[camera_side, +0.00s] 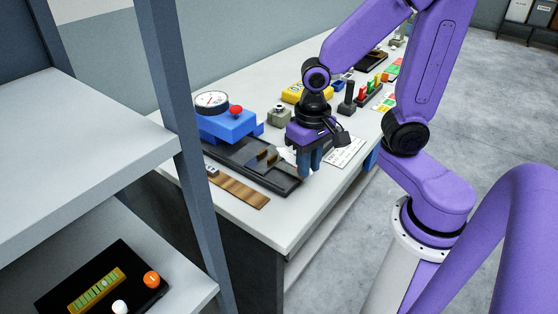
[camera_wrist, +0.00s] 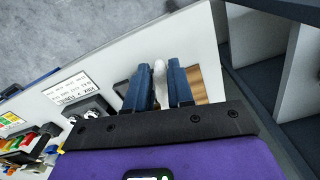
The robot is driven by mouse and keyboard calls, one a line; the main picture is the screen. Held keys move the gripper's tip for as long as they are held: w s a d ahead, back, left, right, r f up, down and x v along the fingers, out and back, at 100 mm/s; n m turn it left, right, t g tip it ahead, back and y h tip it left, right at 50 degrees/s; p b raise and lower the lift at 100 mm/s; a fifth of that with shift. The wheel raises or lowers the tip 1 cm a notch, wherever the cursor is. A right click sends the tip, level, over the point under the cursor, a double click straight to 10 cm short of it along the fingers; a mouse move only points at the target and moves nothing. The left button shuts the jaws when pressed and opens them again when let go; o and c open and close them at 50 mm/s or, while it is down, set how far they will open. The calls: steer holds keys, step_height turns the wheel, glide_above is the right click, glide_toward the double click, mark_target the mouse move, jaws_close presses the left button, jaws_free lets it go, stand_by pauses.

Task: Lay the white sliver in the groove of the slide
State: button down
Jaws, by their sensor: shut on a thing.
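My gripper (camera_side: 308,168) is over the near right end of a long dark tray-like base (camera_side: 225,154), which looks like the slide. Its groove is hard to make out. In the wrist view my gripper (camera_wrist: 160,92) has its two blue fingers shut on the white sliver (camera_wrist: 160,72), whose pale rounded end sticks out past the fingertips. In the side view the sliver is mostly hidden by the gripper. I cannot tell whether the sliver touches the base.
A blue device (camera_side: 222,126) with a dial and red knob stands behind the base. A brown wooden strip (camera_side: 238,190) lies in front of it. A printed card (camera_side: 345,152) lies right of the gripper. A shelf post (camera_side: 185,150) rises at left. The near table corner is bare.

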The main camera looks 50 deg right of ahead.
steer(key=w+d+r+m, duration=0.2)
steer(key=w+d+m, duration=0.15)
steer(key=m, duration=1.15)
glide_above(257, 166)
steer(key=f, duration=0.9)
steer(key=shift+s, duration=0.3)
steer(key=shift+w+f, duration=0.15)
steer(key=shift+f, duration=0.05)
steer(key=shift+w+f, duration=0.1)
steer(key=shift+f, duration=1.5)
steer(key=shift+f, duration=0.1)
steer(key=c, duration=1)
jaws_free()
